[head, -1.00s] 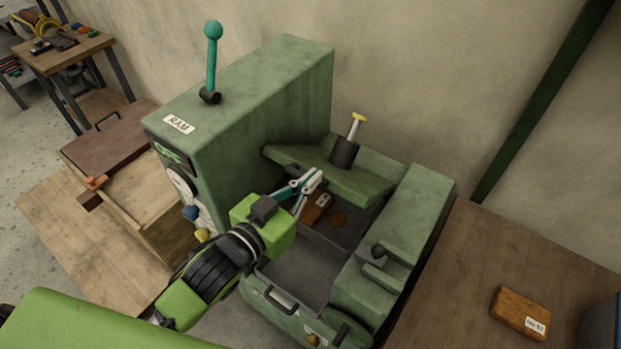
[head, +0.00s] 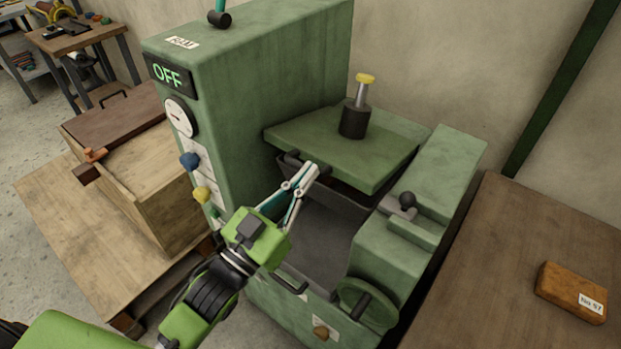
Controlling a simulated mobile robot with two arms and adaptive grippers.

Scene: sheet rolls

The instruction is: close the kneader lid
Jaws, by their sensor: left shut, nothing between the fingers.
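The green kneader lid (head: 345,150) is a flat plate over the rear of the kneader's chamber, with a black cylinder and yellow-topped rod (head: 356,115) standing on it. It looks close to level, with a dark chamber wall below its front edge. The front part of the kneader chamber (head: 325,240) is open to view and looks empty. My left gripper (head: 308,173) is shut and empty, its tips in front of the lid's front-left edge, near a dark bar there. I cannot tell if they touch. My right gripper is not in view.
A green side block with a handwheel (head: 367,303) is at right. A wooden crate (head: 150,190) stands left.

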